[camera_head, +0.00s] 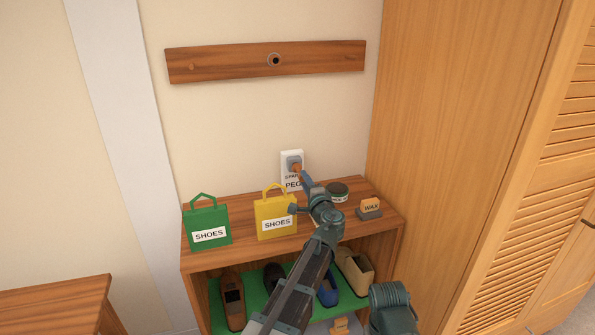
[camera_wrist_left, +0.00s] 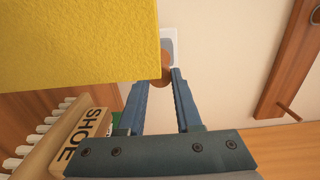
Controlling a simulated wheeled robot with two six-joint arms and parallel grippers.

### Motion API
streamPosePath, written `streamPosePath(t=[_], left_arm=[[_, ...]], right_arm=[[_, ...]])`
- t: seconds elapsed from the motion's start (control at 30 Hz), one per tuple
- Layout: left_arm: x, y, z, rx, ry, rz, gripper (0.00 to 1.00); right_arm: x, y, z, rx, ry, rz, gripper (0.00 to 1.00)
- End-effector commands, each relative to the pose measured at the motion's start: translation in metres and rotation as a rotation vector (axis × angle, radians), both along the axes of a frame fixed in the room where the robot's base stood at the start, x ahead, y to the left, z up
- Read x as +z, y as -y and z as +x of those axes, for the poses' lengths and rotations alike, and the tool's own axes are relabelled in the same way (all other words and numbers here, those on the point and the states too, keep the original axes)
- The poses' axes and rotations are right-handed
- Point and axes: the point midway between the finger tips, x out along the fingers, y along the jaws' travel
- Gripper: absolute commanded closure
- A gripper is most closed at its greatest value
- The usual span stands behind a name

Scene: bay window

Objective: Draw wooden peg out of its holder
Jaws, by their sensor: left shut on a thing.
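The wooden peg (camera_head: 297,167) is a small orange-brown piece at the grey holder (camera_head: 291,160), on a white wall plate labelled "SPARE PEG" (camera_head: 289,183). My left gripper (camera_head: 301,176) is at the peg, in front of the plate. In the left wrist view the peg's round brown end (camera_wrist_left: 166,66) lies between the fingertips of my left gripper (camera_wrist_left: 160,80), which is shut on it. The yellow bag hides part of the holder there, and I cannot tell how deep the peg sits. My right gripper is not in view.
A yellow bag (camera_head: 275,211) stands on the shelf top close to my left arm, beside a green bag (camera_head: 207,216). A round tin (camera_head: 337,190) and a wax block (camera_head: 370,206) stand to the right. A wooden rail (camera_head: 230,63) with a dark hole hangs above.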

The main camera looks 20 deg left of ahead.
Motion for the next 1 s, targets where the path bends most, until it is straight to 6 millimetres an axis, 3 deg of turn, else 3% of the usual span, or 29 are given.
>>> streamPosePath(t=[0.5,1.0], left_arm=[[0.000,0.014,-0.021,0.000,0.000,0.000,1.00],[0.000,0.014,-0.022,0.000,0.000,0.000,1.00]], right_arm=[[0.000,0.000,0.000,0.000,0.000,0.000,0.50],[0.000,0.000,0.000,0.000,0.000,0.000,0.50]])
